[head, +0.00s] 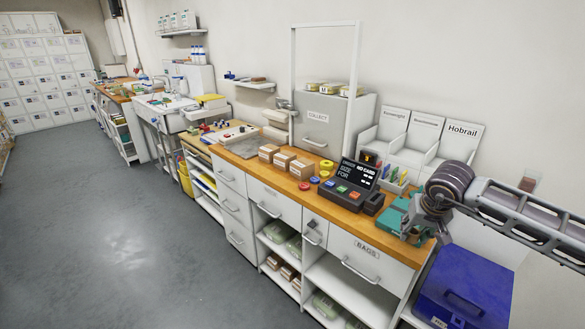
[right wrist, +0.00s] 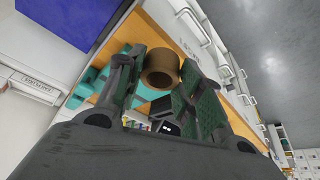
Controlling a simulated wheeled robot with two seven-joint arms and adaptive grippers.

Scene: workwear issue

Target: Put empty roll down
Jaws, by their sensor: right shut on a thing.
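The empty roll (right wrist: 160,68) is a brown cardboard ring in the right wrist view. My right gripper (right wrist: 163,85) is shut on it, with a green-padded finger on each side. In the head view my right gripper (head: 420,222) is over the right end of the wooden counter, close to a teal device (head: 394,216). The roll is too small and covered to make out there. The teal device also shows behind the fingers in the right wrist view (right wrist: 96,82). I cannot tell whether the roll touches anything below. My left gripper is not in view.
A dark till-like terminal (head: 346,186) with coloured buttons stands left of the gripper. Cardboard boxes (head: 285,160) stand farther along the counter (head: 240,148). A blue bin (head: 468,280) stands below at right. White trays (head: 430,150) rise behind. The grey floor is open at left.

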